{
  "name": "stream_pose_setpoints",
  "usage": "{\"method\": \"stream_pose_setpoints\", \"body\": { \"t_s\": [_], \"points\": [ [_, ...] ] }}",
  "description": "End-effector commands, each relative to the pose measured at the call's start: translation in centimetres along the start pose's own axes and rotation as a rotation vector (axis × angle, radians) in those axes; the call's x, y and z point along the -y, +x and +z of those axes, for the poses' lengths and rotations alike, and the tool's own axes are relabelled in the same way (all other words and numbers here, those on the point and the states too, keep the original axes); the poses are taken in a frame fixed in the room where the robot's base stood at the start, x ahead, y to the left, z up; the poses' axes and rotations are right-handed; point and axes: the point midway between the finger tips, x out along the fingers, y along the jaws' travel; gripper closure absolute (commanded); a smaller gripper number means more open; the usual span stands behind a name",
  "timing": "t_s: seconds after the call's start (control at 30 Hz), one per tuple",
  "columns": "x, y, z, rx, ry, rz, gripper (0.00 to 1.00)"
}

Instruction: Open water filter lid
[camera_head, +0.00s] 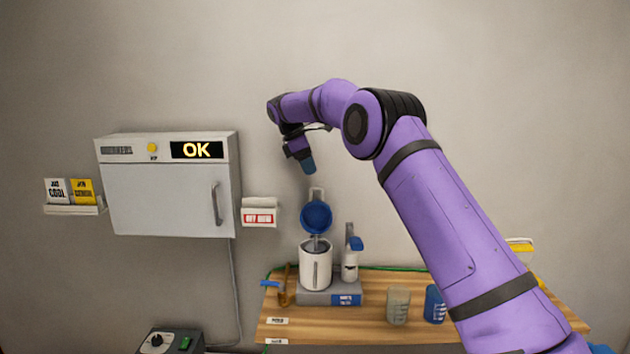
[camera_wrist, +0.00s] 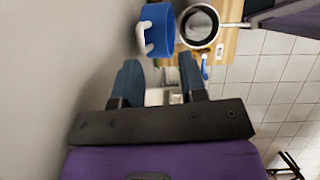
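The water filter is a white canister (camera_head: 316,268) on a grey base on the wooden table. Its blue lid (camera_head: 316,218) stands raised, tilted up above the canister's open top, with a white loop handle (camera_head: 317,193) uppermost. In the wrist view the lid (camera_wrist: 160,28) is beside the open canister (camera_wrist: 198,27), whose dark inside shows. My gripper (camera_head: 307,165) hangs just above the lid handle, apart from it. In the wrist view its two blue fingers (camera_wrist: 161,78) are spread, with nothing held between them.
A white bottle with a blue top (camera_head: 351,255) stands right of the canister. A grey cup (camera_head: 398,305) and a blue cup (camera_head: 434,304) stand farther right. A grey wall cabinet (camera_head: 165,190) reading OK hangs at left. The wall is close behind.

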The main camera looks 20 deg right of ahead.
Motion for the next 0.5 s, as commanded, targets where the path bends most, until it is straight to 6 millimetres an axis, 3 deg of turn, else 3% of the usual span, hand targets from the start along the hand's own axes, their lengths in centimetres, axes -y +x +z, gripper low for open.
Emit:
{"method": "stream_pose_setpoints", "body": {
  "t_s": [0.2,0.5],
  "points": [
    [0.0,-1.7,0.0,0.001,0.000,-0.001,0.62],
    [0.0,-2.0,0.0,0.001,0.000,-0.001,0.62]
  ]
}}
